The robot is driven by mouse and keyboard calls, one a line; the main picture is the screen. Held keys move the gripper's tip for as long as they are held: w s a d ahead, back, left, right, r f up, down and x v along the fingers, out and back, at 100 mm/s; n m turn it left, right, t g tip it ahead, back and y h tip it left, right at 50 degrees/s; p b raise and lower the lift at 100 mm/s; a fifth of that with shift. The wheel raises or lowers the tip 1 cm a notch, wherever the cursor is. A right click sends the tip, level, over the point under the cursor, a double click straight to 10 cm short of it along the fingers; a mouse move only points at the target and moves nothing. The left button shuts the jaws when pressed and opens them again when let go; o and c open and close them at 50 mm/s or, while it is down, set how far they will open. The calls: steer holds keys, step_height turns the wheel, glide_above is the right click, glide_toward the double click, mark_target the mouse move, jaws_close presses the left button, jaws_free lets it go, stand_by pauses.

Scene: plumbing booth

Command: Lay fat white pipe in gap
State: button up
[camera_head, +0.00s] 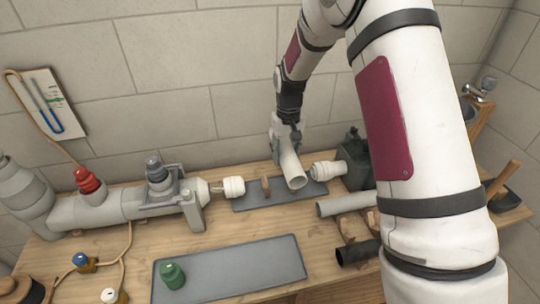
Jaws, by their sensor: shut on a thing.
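A fat white pipe (291,168) is held by my gripper (286,138). Its open end faces the camera, and it lies crosswise to the line of the pipe run. The pipe is over the gap between a white ribbed fitting (234,187) on the left and a second white fitting (327,169) on the right. My gripper is shut on the pipe's far part. The fingers are small in view, and whether the pipe touches the surface below cannot be told.
A grey mat (251,205) lies under the gap, with a small wooden piece (266,187) on it. A grey pipe run (110,208) with a red valve (88,180) is at left. A pale pipe (345,204) and a black pipe (357,252) lie at right. The front mat (235,276) carries a green object (172,275).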

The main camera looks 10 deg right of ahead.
steer(key=shift+w+a+f+m+t+b, duration=0.1)
steer(key=shift+w+f+m+t+b, duration=0.6)
steer(key=shift+f+m+b, duration=1.8)
steer(key=shift+w+a+f+m+t+b, duration=0.1)
steer(key=shift+w+f+m+t+b, duration=0.6)
steer(key=shift+f+m+b, duration=1.8)
steer(key=shift+w+f+m+t+b, duration=0.3)
steer(key=shift+w+f+m+b, duration=1)
steer(key=shift+f+m, duration=2.2)
steer(key=shift+s+r+m, duration=0.2)
steer(key=shift+r+m, duration=0.3)
steer(key=shift+r, duration=0.05)
steer(key=o, duration=1.3)
